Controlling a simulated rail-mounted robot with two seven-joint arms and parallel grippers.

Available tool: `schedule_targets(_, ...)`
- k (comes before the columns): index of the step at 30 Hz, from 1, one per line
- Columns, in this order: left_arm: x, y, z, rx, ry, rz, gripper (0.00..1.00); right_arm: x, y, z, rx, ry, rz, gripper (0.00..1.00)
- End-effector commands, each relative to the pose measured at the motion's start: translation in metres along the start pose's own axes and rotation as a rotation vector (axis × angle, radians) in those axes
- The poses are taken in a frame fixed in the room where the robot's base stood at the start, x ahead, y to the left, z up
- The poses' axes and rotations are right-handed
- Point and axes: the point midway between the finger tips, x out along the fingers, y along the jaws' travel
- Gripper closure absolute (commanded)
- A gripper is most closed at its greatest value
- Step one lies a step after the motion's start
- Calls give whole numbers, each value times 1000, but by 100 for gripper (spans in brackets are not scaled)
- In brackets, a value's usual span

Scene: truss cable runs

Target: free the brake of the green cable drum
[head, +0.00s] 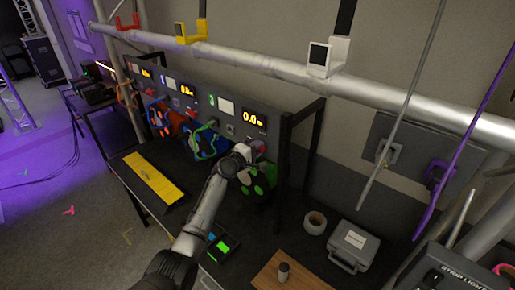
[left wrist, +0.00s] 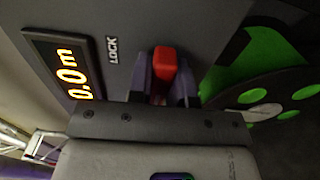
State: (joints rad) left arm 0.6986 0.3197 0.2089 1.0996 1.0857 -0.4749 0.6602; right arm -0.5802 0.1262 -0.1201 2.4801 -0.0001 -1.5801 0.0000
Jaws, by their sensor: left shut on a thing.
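The green cable drum (head: 268,172) is at the right end of the drum row, below a panel display reading 0.0. In the left wrist view the drum (left wrist: 262,95) is at the right, a dark disc with green patches. A red brake lever (left wrist: 165,62) stands on the grey panel beside the word LOCK. My left gripper (head: 256,150) is at the panel just above the green drum. In the left wrist view its fingers (left wrist: 163,85) are shut on the red lever, one on each side. The lever's base is partly hidden. My right gripper is not in view.
Blue (head: 206,142) and orange (head: 166,118) drums sit farther left. A yellow tray (head: 155,178) lies on the bench's front part. A tape roll (head: 315,223) and a grey case (head: 354,246) are at the right. A truss pipe (head: 270,70) runs above.

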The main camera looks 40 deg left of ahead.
Motion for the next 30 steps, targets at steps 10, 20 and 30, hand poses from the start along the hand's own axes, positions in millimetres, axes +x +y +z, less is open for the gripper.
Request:
schedule_targets(10, 0, 0, 0, -6, 0, 1, 70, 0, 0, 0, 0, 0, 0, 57)
schedule_targets(20, 0, 0, 0, -2, 0, 1, 55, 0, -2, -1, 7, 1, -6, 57)
schedule_targets(30, -22, 0, 0, 1, 0, 1, 55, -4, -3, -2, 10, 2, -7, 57)
